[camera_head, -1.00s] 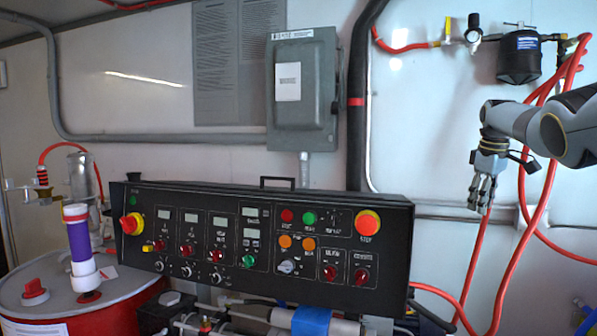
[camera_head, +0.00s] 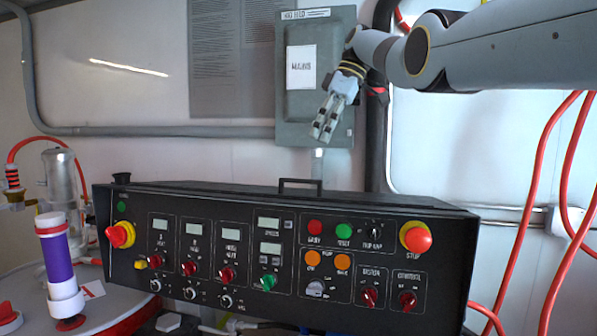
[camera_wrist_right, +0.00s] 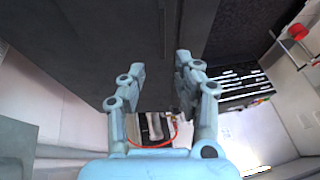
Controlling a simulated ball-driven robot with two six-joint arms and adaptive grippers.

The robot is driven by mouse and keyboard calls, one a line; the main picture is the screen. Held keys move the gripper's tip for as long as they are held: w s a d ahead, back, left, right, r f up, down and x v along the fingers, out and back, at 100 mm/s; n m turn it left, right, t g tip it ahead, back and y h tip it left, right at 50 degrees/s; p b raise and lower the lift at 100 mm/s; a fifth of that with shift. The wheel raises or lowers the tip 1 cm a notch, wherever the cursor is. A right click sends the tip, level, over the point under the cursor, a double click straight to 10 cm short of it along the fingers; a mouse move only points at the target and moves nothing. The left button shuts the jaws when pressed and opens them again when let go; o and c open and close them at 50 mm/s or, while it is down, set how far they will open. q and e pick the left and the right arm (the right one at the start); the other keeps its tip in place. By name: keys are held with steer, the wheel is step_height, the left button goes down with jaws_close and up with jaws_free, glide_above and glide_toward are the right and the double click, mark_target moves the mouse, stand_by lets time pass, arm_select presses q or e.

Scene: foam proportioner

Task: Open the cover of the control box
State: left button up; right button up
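The control box is a grey wall box (camera_head: 294,105) with a white label on its cover, at the upper middle of the head view. The cover looks shut. My right gripper (camera_head: 323,130) is in front of the box's lower right part, with its fingers pointing down, and hides part of it along with my arm. In the right wrist view my right gripper (camera_wrist_right: 160,72) has its two fingers apart with nothing between them. The large dark grey surface beyond them appears to be the box (camera_wrist_right: 85,45). Contact cannot be told. My left gripper is not in view.
A black control panel (camera_head: 232,297) with knobs, buttons and a top handle stands below the box. A dark vertical pipe (camera_head: 377,150) runs right of the box. Red hoses (camera_head: 540,150) hang at the right. A drum with a purple cylinder (camera_head: 58,258) stands at the left.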

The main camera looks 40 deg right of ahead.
mark_target(310, 195)
steer(key=x, duration=0.2)
steer(key=p+x, duration=0.1)
steer(key=s+x, duration=0.1)
steer(key=x, duration=0.1)
steer(key=shift+f, duration=0.5)
steer(key=x, duration=0.1)
steer(key=p+x, duration=0.1)
steer(key=shift+w+a+f, duration=0.25)
steer(key=shift+w, duration=0.1)
steer(key=shift+s+f, duration=0.15)
steer(key=shift+f, duration=0.3)
steer(key=shift+a, duration=0.1)
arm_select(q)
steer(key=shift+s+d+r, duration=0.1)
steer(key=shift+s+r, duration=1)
arm_select(e)
jaws_close()
